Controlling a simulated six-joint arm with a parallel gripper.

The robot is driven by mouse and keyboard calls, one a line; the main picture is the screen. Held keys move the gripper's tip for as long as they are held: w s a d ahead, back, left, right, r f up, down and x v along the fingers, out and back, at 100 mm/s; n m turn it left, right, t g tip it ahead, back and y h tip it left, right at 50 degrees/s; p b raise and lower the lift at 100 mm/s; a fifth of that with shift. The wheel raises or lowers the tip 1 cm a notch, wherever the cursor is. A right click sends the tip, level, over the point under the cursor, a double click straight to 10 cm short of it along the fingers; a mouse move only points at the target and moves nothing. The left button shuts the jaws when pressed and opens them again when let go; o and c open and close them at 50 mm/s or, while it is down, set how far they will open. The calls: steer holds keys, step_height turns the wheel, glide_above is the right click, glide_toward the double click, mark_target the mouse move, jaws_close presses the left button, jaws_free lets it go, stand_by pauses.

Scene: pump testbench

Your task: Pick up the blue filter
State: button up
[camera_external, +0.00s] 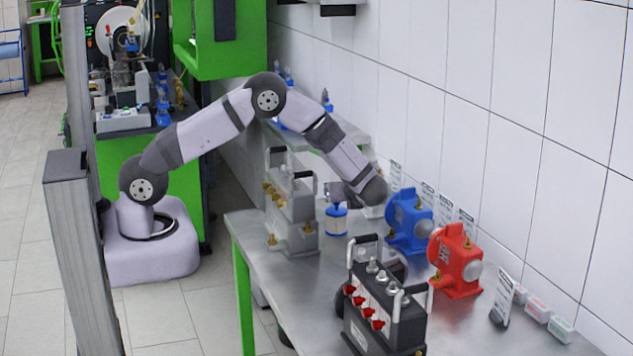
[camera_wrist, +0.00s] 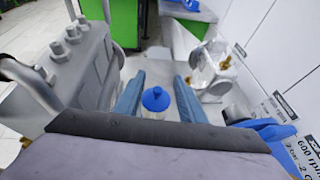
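The blue filter (camera_external: 336,221) has a blue cap and a pale body with a blue lower edge. It is on the metal table between the grey valve block and the blue pump. My gripper (camera_external: 337,203) is right above it, pointing down. In the wrist view the filter's blue cap (camera_wrist: 155,99) lies between the two blue fingers of my gripper (camera_wrist: 158,82). The fingers are apart, with a gap showing on each side of the cap. The filter's lower body is partly hidden by my wrist.
The grey valve block (camera_external: 291,212) stands close on the left. The blue pump (camera_external: 409,222) and red pump (camera_external: 455,262) are to the right. A black unit with red knobs (camera_external: 384,315) stands in front. A tiled wall (camera_external: 540,140) bounds the table's right side.

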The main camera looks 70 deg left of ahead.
mark_target(338, 212)
steer(key=f, duration=0.1)
steer(key=a+f, duration=0.1)
steer(key=f, duration=0.1)
steer(key=shift+f+p, duration=0.1)
steer(key=shift+p, duration=0.2)
steer(key=shift+w+a+f, duration=0.15)
steer(key=shift+a+f, duration=0.15)
steer(key=shift+a, duration=0.2)
steer(key=shift+a+p, duration=0.35)
steer(key=shift+p, duration=0.25)
steer(key=p+x, duration=0.2)
steer(key=x, duration=0.2)
steer(key=shift+d, duration=0.1)
steer(key=shift+a+f, duration=0.3)
jaws_close()
